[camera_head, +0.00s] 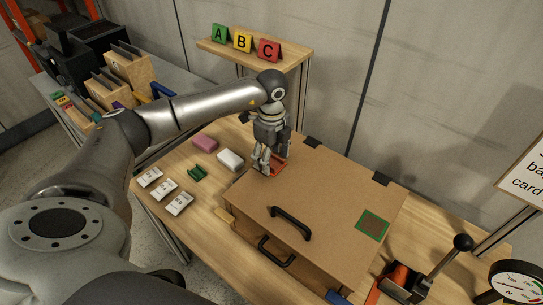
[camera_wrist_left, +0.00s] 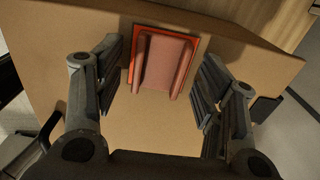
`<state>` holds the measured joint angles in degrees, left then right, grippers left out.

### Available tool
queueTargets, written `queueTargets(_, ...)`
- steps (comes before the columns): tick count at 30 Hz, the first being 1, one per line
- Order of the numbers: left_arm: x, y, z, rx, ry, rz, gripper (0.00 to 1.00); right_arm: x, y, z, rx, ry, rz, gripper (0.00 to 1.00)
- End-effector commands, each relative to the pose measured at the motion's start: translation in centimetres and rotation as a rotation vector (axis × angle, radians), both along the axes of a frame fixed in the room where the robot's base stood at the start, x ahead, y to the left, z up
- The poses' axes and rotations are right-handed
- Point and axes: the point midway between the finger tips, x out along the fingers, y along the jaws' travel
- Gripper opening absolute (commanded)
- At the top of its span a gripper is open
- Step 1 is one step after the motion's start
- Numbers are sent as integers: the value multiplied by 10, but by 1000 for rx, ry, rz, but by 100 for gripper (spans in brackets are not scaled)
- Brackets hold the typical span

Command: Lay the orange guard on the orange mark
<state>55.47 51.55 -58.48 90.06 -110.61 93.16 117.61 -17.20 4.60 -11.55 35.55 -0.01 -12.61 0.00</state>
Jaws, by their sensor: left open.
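The orange guard (camera_wrist_left: 165,65), a channel shape with two raised long sides, lies on the orange mark (camera_wrist_left: 134,52) on top of the brown box (camera_head: 318,188). The mark's border shows along the guard's sides and far end. In the head view, orange (camera_head: 277,170) shows at the box's far left corner, partly hidden by my left gripper (camera_head: 268,168). In the left wrist view, my left gripper (camera_wrist_left: 158,90) is open. Its fingers stand on either side of the guard, with gaps, and I see no contact. My right gripper is not in view.
The box has black handles (camera_head: 291,222) and a green-framed mark (camera_head: 373,224) at right. A green guard (camera_head: 197,173), pink block (camera_head: 205,144) and white block (camera_head: 230,160) lie left of the box. A lever device (camera_head: 430,270) stands at front right.

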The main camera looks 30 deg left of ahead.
Motion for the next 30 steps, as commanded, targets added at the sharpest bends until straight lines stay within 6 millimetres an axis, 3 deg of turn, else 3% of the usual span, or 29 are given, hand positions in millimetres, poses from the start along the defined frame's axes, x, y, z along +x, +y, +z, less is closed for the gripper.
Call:
queueTargets(15,2,0,99,-1,-7,-1,64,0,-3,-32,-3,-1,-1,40)
queueTargets(21,1,0,116,0,-4,0,64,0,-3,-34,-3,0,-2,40)
queueTargets(30,1,0,119,0,-2,0,64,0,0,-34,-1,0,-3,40)
